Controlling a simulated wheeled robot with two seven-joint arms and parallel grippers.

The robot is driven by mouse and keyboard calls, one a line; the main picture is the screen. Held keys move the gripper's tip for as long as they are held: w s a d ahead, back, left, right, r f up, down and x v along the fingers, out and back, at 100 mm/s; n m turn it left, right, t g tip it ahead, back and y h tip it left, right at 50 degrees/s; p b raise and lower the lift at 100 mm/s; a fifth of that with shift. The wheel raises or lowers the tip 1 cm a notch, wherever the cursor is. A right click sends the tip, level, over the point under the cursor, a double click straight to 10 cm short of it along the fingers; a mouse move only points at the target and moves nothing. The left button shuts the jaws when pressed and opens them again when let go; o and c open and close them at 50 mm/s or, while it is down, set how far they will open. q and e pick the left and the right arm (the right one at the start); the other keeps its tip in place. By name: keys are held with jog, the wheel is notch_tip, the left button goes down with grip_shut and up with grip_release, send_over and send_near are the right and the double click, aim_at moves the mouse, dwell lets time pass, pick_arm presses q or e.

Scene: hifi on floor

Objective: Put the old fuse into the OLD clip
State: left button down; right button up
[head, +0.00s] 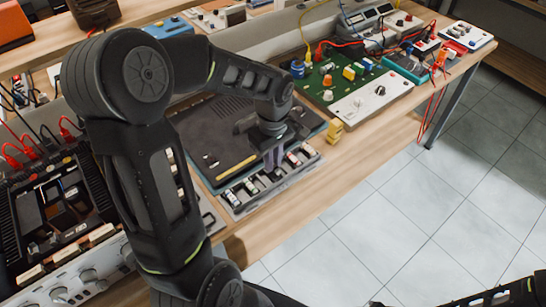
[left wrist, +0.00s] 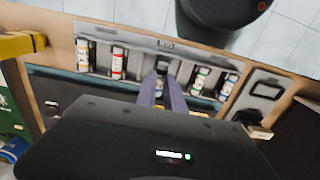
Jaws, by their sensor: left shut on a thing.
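My left gripper (head: 273,158) points down over the grey fuse tray (head: 236,205) at the bench's front edge. In the left wrist view its two purple-grey fingers (left wrist: 169,92) reach into the tray (left wrist: 140,41) at a middle place. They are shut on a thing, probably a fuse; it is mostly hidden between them. Other banded fuses stand in the tray: a yellow-white one (left wrist: 83,55), a red-white one (left wrist: 117,64) and a green-white one (left wrist: 200,80). The label lettering is too small to read, so I cannot tell which clip is OLD.
A dark flat panel (head: 205,130) lies behind the tray. A green circuit board (head: 335,75) and a yellow block (head: 335,131) are to the right. An opened amplifier (head: 60,220) stands left. A smaller grey holder (left wrist: 268,90) lies beside the tray. Tiled floor is free in front.

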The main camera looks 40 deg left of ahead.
pick_arm(q)
jog(key=shift+f+b, duration=0.3)
jog(key=shift+f, duration=0.4)
jog(key=shift+b, duration=0.3)
dwell(0.8)
jog(key=shift+f+b, duration=0.75)
jog(key=shift+f, duration=0.1)
dwell(0.9)
jog(key=c, duration=1.4)
grip_release()
jog(key=shift+o, duration=0.2)
